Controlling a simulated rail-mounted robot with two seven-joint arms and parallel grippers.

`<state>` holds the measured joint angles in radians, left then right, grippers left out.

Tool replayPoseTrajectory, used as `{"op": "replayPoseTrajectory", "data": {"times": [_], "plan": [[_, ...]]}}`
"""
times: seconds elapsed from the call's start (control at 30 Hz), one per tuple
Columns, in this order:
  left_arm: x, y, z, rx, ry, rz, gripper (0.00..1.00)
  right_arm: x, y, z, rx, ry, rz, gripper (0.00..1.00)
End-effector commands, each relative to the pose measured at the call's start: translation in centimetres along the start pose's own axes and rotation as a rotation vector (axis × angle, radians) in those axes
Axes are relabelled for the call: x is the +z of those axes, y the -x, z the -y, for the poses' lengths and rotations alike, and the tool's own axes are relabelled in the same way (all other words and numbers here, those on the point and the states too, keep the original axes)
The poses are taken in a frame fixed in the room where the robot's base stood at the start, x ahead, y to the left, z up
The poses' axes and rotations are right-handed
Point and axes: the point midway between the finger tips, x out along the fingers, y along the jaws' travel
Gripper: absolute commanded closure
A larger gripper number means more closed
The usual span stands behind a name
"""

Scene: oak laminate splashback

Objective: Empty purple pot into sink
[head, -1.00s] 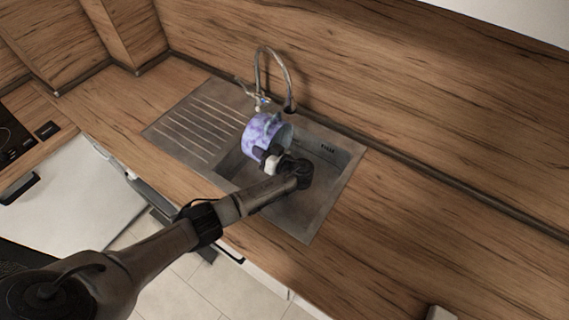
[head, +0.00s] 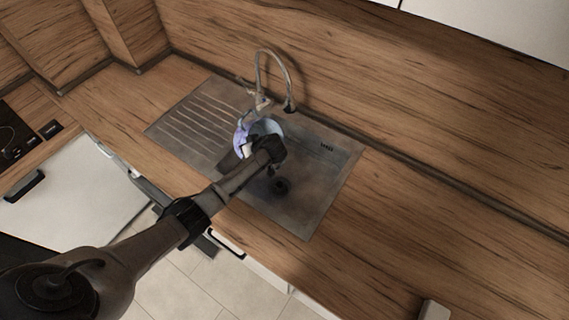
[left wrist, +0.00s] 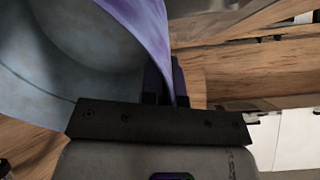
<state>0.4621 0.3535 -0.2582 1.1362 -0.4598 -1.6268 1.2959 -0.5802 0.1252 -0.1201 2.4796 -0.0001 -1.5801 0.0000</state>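The purple pot (head: 240,134) is held over the left part of the sink basin (head: 305,205), below the tap. It is tilted, and its grey inside shows in the head view. My left gripper (head: 248,150) is at the pot's near side, partly hidden by my wrist. In the left wrist view the pot's purple wall (left wrist: 150,22) runs down between the fingers of my left gripper (left wrist: 166,88), which are shut on it. The visible part of the pot's inside looks empty. My right gripper is not in view.
The tap (head: 272,62) arches up behind the pot, very near it in the picture. The ridged drainboard (head: 195,120) lies to the left, and the drain (head: 280,186) shows in the basin. The wooden counter (head: 400,220) right of the sink is mostly clear.

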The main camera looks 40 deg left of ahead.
Motion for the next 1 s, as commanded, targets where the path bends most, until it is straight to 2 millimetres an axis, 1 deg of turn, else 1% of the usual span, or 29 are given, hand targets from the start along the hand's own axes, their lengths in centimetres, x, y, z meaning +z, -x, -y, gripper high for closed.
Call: {"op": "replayPoseTrajectory", "data": {"times": [0.1, 0.13, 0.33, 0.6, 0.7, 0.73, 0.83, 0.9, 1.0], "plan": [[0.1, -1.1, -0.1, 0.045, 0.010, 0.108, 1.00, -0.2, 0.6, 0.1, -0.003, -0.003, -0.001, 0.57], [-0.7, -0.7, 0.1, 0.054, 0.010, 0.124, 1.00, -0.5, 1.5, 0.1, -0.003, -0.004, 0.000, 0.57], [-2.3, -0.7, 0.8, 0.104, 0.014, 0.245, 1.00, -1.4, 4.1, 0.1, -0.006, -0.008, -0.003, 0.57], [-5.4, -1.7, 2.1, 0.189, 0.023, 0.448, 1.00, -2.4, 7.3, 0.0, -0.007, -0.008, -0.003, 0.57], [-6.3, -2.1, 2.5, 0.220, 0.025, 0.525, 1.00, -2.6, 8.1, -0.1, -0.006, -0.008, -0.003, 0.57], [-6.0, -2.9, 2.4, 0.230, 0.026, 0.553, 1.00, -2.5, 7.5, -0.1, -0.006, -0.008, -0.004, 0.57], [-6.2, -3.8, 2.5, 0.264, 0.029, 0.632, 1.00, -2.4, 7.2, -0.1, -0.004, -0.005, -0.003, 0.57], [-6.3, -4.2, 2.6, 0.286, 0.030, 0.678, 1.00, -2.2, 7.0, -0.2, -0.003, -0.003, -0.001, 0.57], [-7.1, -4.2, 2.9, 0.310, 0.031, 0.738, 1.00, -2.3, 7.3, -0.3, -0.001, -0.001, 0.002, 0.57]]}}
